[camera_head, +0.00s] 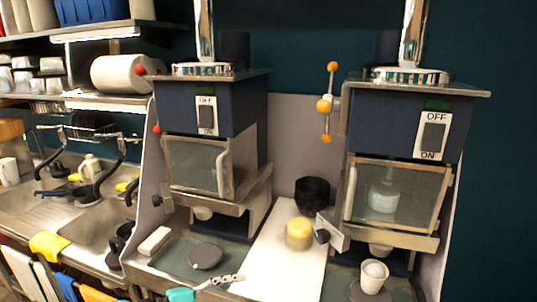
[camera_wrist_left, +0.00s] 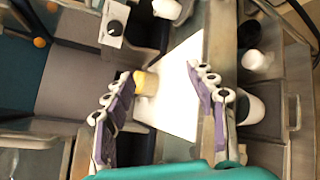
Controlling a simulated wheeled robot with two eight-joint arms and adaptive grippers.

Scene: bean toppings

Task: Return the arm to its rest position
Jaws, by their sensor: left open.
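My left gripper (camera_head: 212,286) shows only in part at the bottom edge of the head view, with a teal body and a white jointed finger. In the left wrist view my left gripper (camera_wrist_left: 164,82) has its two purple-padded fingers spread wide, with nothing held between them. A yellow jar (camera_wrist_left: 146,83) shows beyond the left finger, apart from the palm. In the head view the yellow jar (camera_head: 299,236) stands on a white board (camera_head: 282,262) between two machines. My right gripper is not in view.
Two dark blue machines, left (camera_head: 231,98) and right (camera_head: 408,122), flank the board. A black bowl (camera_head: 312,193) stands behind the jar. A white cup (camera_head: 374,277) sits under the right machine. A sink (camera_head: 95,228) is at the left. The board's front part looks clear.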

